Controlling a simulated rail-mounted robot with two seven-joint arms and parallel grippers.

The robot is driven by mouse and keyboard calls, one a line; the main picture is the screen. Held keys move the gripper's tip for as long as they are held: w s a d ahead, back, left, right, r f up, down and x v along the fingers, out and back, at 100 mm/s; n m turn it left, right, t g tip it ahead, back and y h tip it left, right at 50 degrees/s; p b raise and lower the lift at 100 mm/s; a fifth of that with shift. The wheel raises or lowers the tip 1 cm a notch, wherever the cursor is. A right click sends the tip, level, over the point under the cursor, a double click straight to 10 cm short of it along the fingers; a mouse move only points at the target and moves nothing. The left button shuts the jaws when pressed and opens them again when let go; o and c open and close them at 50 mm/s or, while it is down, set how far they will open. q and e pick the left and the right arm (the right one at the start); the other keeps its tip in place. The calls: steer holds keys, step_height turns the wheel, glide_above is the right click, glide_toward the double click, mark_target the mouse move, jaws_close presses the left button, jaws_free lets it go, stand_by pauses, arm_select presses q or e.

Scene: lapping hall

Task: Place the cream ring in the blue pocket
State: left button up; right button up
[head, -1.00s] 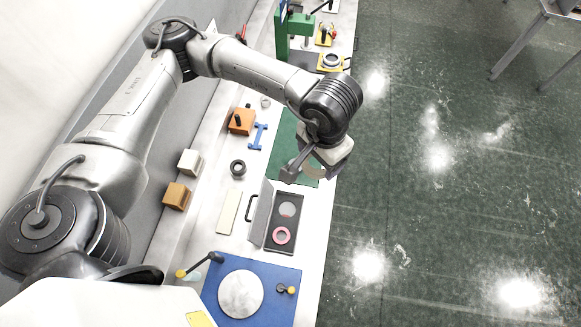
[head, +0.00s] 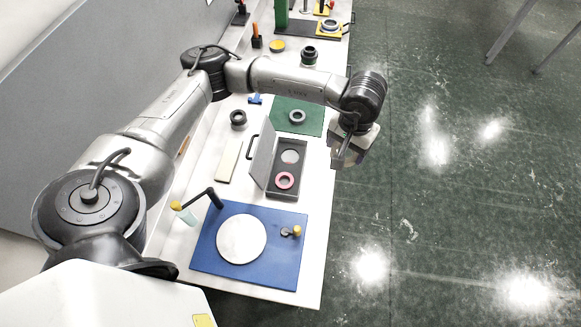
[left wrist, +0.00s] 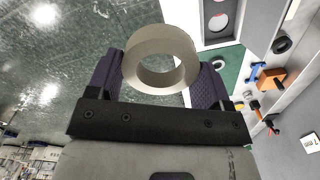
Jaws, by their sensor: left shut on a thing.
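The cream ring (left wrist: 160,60) is held between the fingers of my left gripper (left wrist: 157,80) in the left wrist view, its hole facing the camera. In the head view my left gripper (head: 347,157) hangs off the right edge of the bench, level with the dark case, and the ring is mostly hidden there. The open dark case (head: 271,192) holds a pink ring (head: 285,180) at its near end and a pale round spot (head: 290,156) at its far end. The case also shows in the left wrist view (left wrist: 237,28). I cannot make out a blue pocket. My right gripper is not in view.
A blue mat (head: 207,262) with a white disc (head: 241,239) lies nearest. A green mat (head: 313,129) with a grey ring (head: 297,116) lies beyond the case. The raised case lid (head: 262,160) stands on its left. Open floor lies right of the bench.

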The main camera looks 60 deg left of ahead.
arm_select(q)
steer(key=w+a+f+n+b, duration=0.1)
steer(key=a+f+n+b, duration=0.1)
steer(key=a+f+b, duration=0.45)
steer(key=w+a+f+n+b, duration=0.1)
steer(key=f+b, duration=0.2)
steer(key=f, duration=0.6)
steer(key=n+b, duration=0.2)
steer(key=b, duration=0.7)
glide_above(290, 157)
step_height(290, 157, down, 17)
steer(key=shift+w+a+r, duration=0.1)
steer(key=shift+w+r, duration=0.05)
steer(key=shift+f+b, duration=0.45)
steer(key=shift+f, duration=1.6)
steer(key=shift+f, duration=0.15)
